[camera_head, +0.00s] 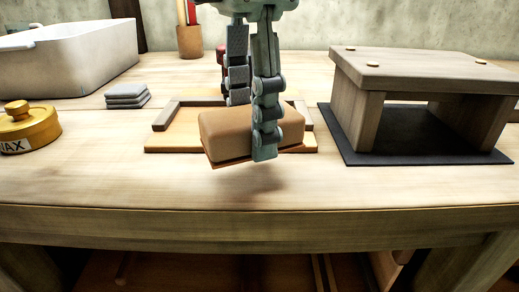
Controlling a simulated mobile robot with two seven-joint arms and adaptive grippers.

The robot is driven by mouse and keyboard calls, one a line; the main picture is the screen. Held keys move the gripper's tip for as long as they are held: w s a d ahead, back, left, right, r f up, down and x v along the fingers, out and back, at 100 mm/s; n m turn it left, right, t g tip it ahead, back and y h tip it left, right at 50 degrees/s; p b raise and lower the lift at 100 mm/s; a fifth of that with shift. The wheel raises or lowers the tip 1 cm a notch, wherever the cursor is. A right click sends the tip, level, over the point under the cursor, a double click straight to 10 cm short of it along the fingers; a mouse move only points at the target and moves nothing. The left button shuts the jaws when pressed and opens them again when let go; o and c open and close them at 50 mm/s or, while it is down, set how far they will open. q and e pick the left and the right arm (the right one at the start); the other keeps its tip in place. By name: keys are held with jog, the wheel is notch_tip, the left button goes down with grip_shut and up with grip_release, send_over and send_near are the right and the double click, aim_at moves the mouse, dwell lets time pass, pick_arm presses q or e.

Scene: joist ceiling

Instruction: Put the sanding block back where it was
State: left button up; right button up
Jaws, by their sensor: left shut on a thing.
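The sanding block (227,131) is a tan-brown block with a thin darker layer underneath. My left gripper (252,122) comes down from the top of the view and is shut on it, one finger in front and one behind. The block is held slightly tilted above the bench, with a shadow under it. Behind and partly below it is a shallow wooden tray (160,149) with a raised rim, partly hidden by the block and fingers. My right gripper is not in view.
A wooden stand (423,68) on a dark mat (345,150) is to the right. To the left are a yellow wax tin (30,132), folded grey cloths (127,96) and a white basin (75,60). A pencil cup (190,42) stands behind. The bench's front edge (200,215) is close.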

aim_at(259, 178)
pick_arm(q)
jog(key=shift+w+d+f, duration=0.1)
jog(key=shift+d+f, duration=0.3)
notch_tip(259, 178, down, 4)
jog(key=shift+r, duration=0.1)
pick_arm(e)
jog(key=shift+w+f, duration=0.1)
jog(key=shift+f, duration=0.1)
pick_arm(q)
jog(key=o, duration=0.8)
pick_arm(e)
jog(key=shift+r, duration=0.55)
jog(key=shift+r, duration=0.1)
